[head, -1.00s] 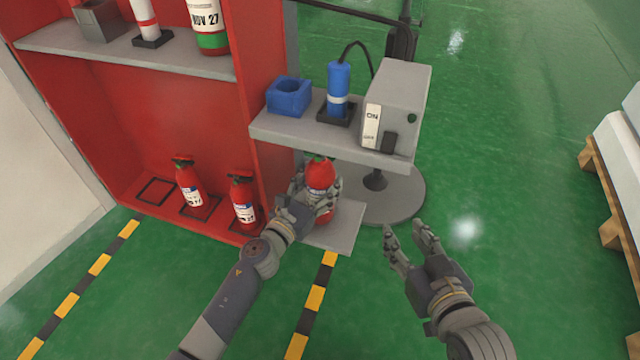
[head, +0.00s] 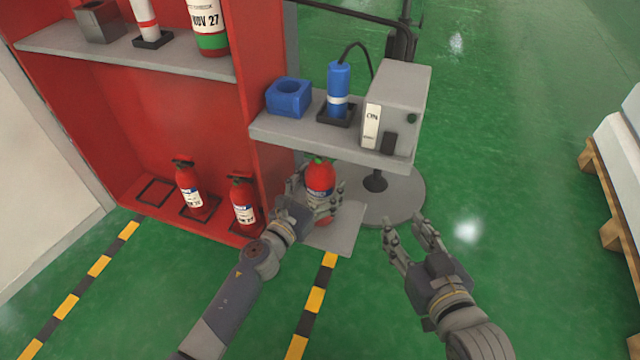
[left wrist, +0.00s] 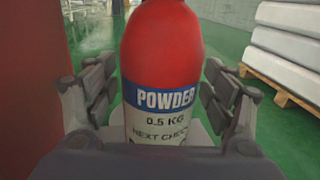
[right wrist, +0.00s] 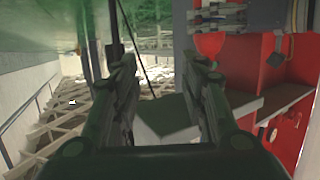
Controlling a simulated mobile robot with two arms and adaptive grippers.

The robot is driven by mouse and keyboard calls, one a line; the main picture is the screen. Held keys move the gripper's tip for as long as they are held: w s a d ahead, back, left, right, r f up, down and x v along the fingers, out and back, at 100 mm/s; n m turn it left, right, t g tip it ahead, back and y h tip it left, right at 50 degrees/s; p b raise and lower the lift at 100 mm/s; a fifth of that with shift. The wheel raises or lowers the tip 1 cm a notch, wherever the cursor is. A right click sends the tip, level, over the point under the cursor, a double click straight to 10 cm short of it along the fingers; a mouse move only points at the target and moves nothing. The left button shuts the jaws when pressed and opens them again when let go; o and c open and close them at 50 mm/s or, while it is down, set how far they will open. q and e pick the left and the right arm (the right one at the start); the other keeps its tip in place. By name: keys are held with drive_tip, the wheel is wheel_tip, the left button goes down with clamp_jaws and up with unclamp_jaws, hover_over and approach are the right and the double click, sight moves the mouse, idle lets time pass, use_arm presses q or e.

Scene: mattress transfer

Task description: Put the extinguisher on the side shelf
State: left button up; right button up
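A red extinguisher (head: 320,178) stands upright on the low grey side shelf (head: 345,234), just outside the red cabinet and under the upper side shelf. The left wrist view shows its red body and the white and blue POWDER label (left wrist: 162,100). My left gripper (head: 314,200) is around it, with one finger on each side. The fingers are spread, with narrow gaps beside the body. The extinguisher's base is partly hidden by the gripper. My right gripper (head: 408,232) is open and empty over the green floor, right of the shelf.
The upper side shelf (head: 272,130) overhangs closely, bearing a blue holder (head: 289,97), a blue cylinder (head: 338,85) and a grey box (head: 398,100). Two extinguishers (head: 189,187) (head: 243,202) stand in the red cabinet (head: 150,110).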

sight(313, 194)
drive_tip(key=shift+f, duration=0.1)
use_arm(q)
drive_tip(key=shift+r, duration=0.1)
drive_tip(key=v, duration=0.4)
drive_tip(key=shift+a+p, duration=0.1)
drive_tip(key=shift+p, duration=0.25)
drive_tip(key=s+a+r+n+y, duration=0.2)
drive_tip(key=s+a+n, duration=0.15)
drive_tip(key=n, duration=0.45)
drive_tip(key=s+a+r+n+t+y, duration=0.1)
drive_tip(key=s+a+r+n+y, duration=0.15)
drive_tip(key=a+n, duration=0.4)
drive_tip(key=s+a+r+n+y, duration=0.2)
drive_tip(key=s+a+n+y, duration=0.1)
drive_tip(key=n, duration=0.6)
drive_tip(key=s+d+n+g+h, duration=0.1)
drive_tip(key=s+n+g, duration=0.2)
drive_tip(key=s+n, duration=0.4)
drive_tip(key=n, duration=0.9)
drive_tip(key=shift+s+f+g, duration=0.25)
drive_tip(key=shift+f+g, duration=0.05)
drive_tip(key=shift+f, duration=0.05)
use_arm(e)
drive_tip(key=shift+s+d+f+g, duration=0.15)
drive_tip(key=shift+s+f+g, duration=0.15)
drive_tip(key=shift+f, duration=0.25)
drive_tip(key=shift+s+d+f+g, duration=0.1)
drive_tip(key=shift+s+f+g, duration=0.15)
drive_tip(key=shift+f, duration=0.25)
